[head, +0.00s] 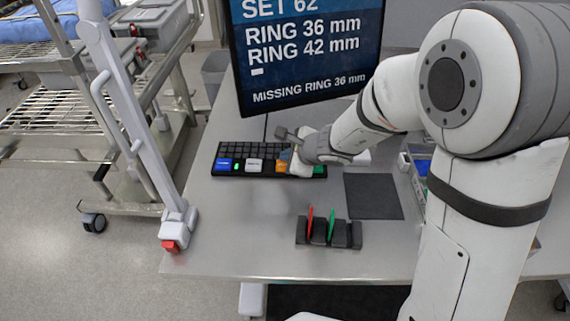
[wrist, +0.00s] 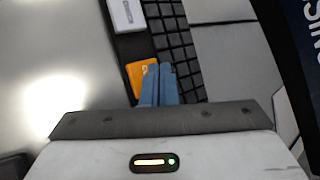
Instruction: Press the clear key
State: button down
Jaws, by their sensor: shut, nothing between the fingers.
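A black keyboard (head: 228,153) lies on the metal table, with large coloured keys along its front edge. They are a blue key (head: 224,164), a white key (head: 254,165), an orange key (head: 281,166) and a green key (head: 319,171). I cannot read which one is the clear key. My gripper (head: 286,154) is over the orange and green end of the keyboard, fingers shut and empty. In the wrist view, the blue fingertips (wrist: 159,68) overlap the edge of the orange key (wrist: 140,80); the white key (wrist: 127,14) is beyond. I cannot tell whether they touch.
A monitor (head: 305,62) behind the keyboard reads "MISSING RING 36 mm". A black rack (head: 318,237) holding a red ring and a green ring stands in front, beside a dark mat (head: 373,197). The table's left front (head: 225,235) is clear.

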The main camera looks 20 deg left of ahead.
jog(key=shift+f, duration=0.1)
dwell(0.7)
jog(key=shift+f+b, duration=0.35)
jog(key=shift+b, duration=0.35)
jog(key=shift+f+b, duration=0.45)
jog(key=shift+b, duration=0.1)
dwell(0.5)
jog(key=shift+r, duration=0.15)
jog(key=shift+r+p, duration=0.6)
jog(key=shift+r, duration=0.2)
notch_tip(320, 180, up, 5)
jog(key=p, duration=0.4)
dwell(0.9)
